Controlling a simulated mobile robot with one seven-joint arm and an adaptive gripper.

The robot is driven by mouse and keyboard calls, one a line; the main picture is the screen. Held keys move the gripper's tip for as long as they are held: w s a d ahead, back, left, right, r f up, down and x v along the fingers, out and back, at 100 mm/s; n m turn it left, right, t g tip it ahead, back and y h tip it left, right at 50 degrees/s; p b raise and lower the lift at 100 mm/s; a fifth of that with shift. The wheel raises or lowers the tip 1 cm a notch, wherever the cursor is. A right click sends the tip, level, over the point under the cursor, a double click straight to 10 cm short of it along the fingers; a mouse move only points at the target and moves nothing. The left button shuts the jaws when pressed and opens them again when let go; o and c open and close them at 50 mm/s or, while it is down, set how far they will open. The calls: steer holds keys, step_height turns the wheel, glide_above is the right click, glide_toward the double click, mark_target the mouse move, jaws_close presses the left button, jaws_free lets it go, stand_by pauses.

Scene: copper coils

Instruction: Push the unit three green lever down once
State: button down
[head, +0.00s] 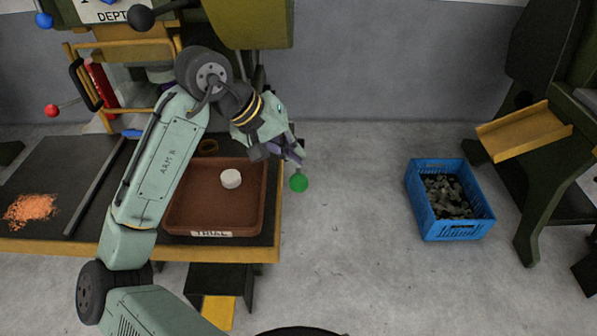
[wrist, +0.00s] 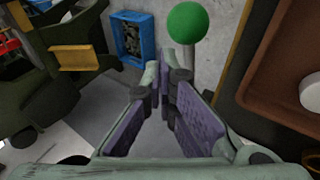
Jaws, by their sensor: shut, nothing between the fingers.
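The green lever knob (head: 299,183) is a round ball at the right side of the bench, just beyond the brown tray's right edge in the head view. In the wrist view the green knob (wrist: 188,23) tops a pale grey rod, just ahead of the fingertips. My gripper (head: 299,158) is shut and empty, close above the knob in the head view. In the wrist view the shut fingertips (wrist: 166,78) are beside the lower part of the rod; I cannot tell whether they touch it. The lever's base is hidden.
A brown tray (head: 188,222) labelled TRIAL holds a white round piece (head: 231,179). Other knobs are blue (head: 44,20), black (head: 141,17) and red (head: 51,110). A blue crate (head: 457,233) stands on the floor at right. The floor between is clear.

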mark_target(295, 178)
steer(key=shift+f, duration=0.1)
stand_by(0.7)
steer(key=shift+s+f, duration=0.1)
steer(key=shift+f, duration=0.2)
steer(key=shift+s+f+b, duration=0.3)
steer(key=shift+f+b, duration=0.2)
steer(key=shift+f, duration=0.3)
steer(key=shift+s+f+b, duration=0.3)
steer(key=shift+f+b, duration=0.15)
steer(key=shift+f, duration=0.3)
steer(key=shift+s+f+b, duration=0.3)
steer(key=shift+f+b, duration=0.2)
steer(key=shift+f, duration=0.3)
stand_by(2.2)
stand_by(0.5)
steer(key=shift+w+r+p, duration=0.35)
steer(key=shift+r+p, duration=0.55)
steer(key=shift+w+r+p, duration=0.35)
steer(key=shift+r+p, duration=0.6)
steer(key=shift+w+r+p, duration=0.35)
steer(key=shift+r+p, duration=0.55)
steer(key=r+p, duration=0.1)
steer(key=w+r+p, duration=0.1)
steer(key=r+p, duration=0.2)
steer(key=p, duration=0.1)
steer(key=shift+w+r, duration=0.35)
